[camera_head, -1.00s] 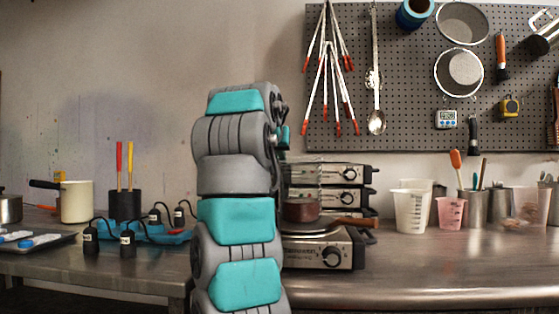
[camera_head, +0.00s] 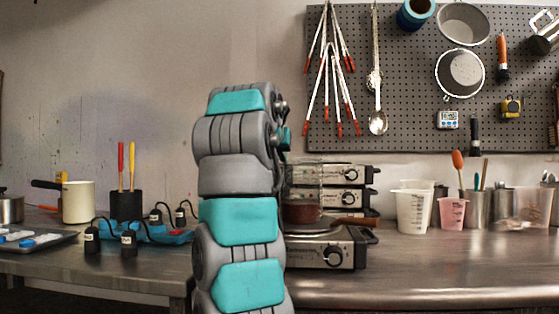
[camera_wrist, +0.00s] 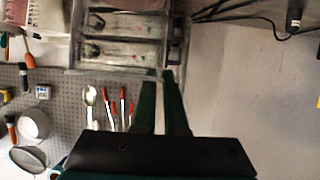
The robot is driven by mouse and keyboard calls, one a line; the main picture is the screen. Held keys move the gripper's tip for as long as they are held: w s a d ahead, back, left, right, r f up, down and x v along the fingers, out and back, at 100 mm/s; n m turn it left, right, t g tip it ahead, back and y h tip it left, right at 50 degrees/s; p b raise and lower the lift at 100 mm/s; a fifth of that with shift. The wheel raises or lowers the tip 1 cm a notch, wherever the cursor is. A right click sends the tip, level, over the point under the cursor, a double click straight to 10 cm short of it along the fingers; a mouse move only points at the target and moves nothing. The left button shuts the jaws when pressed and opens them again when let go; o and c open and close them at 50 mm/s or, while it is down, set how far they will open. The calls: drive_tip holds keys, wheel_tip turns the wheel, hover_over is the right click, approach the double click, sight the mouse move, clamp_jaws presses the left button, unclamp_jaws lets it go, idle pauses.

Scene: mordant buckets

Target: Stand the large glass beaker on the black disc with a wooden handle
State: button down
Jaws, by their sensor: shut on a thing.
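The large glass beaker (camera_head: 304,180) is clear, with dark red-brown liquid low in it. It looks upright in the head view, just right of my arm, which hides its left side. Its base is at or just above the black disc (camera_head: 318,232) on the front burner; I cannot tell if they touch. The disc's wooden handle (camera_head: 352,221) points right. In the wrist view my gripper (camera_wrist: 164,76) has its two dark green fingers close together at the faint glass edge of the beaker (camera_wrist: 112,73). My gripper is hidden behind my arm in the head view.
Stacked burner units (camera_head: 350,178) stand behind the beaker. White (camera_head: 411,208) and pink (camera_head: 452,213) measuring cups and metal tool cups stand to the right. Black-capped bottles (camera_head: 128,242) and a cream pot (camera_head: 78,202) are left. The front right counter (camera_head: 450,270) is clear.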

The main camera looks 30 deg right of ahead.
idle(0.4)
drive_tip(key=c, duration=0.9)
unclamp_jaws()
drive_tip(key=shift+a, duration=0.1)
drive_tip(key=shift+v, duration=3.85)
